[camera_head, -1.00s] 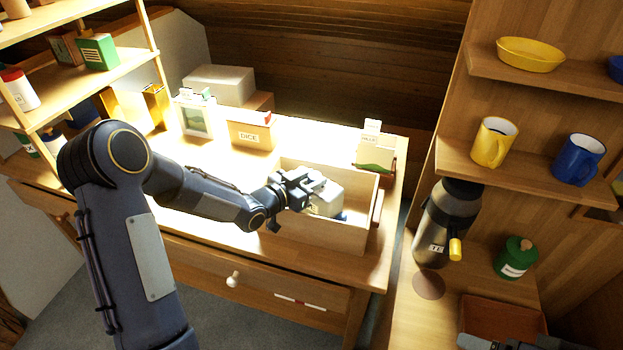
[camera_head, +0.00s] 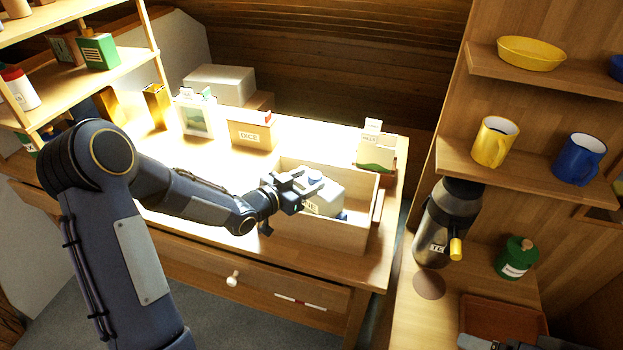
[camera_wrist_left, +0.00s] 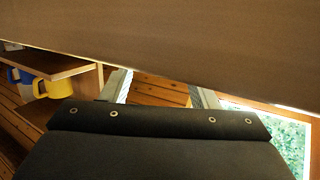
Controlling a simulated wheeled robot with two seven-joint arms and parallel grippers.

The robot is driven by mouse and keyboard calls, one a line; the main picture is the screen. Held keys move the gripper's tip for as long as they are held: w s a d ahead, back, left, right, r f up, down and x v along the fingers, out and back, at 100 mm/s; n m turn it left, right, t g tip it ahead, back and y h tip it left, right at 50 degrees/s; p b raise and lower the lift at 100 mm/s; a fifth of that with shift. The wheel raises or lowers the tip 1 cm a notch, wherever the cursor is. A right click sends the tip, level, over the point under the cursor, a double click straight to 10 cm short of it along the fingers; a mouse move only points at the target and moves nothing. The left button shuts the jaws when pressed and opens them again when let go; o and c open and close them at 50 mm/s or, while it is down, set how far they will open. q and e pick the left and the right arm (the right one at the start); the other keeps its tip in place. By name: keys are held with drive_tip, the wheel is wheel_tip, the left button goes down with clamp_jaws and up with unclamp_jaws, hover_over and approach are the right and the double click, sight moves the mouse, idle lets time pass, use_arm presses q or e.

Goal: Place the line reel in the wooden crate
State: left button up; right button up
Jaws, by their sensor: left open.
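The wooden crate (camera_head: 325,232) is an open box near the front right of the workbench. A pale grey-white object (camera_head: 327,194), apparently the line reel, sits inside it, with a partly covered label and a bit of blue at its right side. My left gripper (camera_head: 304,187) is open over the crate's left part, right beside the reel, and covers part of it. I cannot tell whether they touch. In the left wrist view the two fingers (camera_wrist_left: 160,92) stand apart with nothing seen between them but wooden slats behind. My right gripper does not show clearly.
A box labelled DICE (camera_head: 251,134) and a white-and-green carton (camera_head: 375,150) stand behind the crate. A dark flask (camera_head: 447,222) stands right of the bench, below shelves with a yellow mug (camera_head: 493,142) and a blue mug (camera_head: 579,160). The bench left of the crate is mostly clear.

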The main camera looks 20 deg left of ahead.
use_arm(q)
drive_tip(key=s+a+r+n+g+y, duration=0.1)
drive_tip(key=s+a+r+n+y, duration=0.15)
drive_tip(key=s+a+y, duration=0.4)
drive_tip(key=s+a+r+n+g+y, duration=0.1)
drive_tip(key=s+a+r+n+g, duration=0.2)
drive_tip(key=s, duration=0.6)
drive_tip(key=s+d+n+g+h, duration=0.1)
drive_tip(key=s+d, duration=0.3)
drive_tip(key=s, duration=0.5)
drive_tip(key=s+d+r+n+g+h, duration=0.1)
drive_tip(key=s+d+g+h, duration=0.2)
drive_tip(key=s, duration=0.7)
drive_tip(key=shift+d, duration=0.35)
drive_tip(key=shift+r+p, duration=0.4)
drive_tip(key=shift+r, duration=0.15)
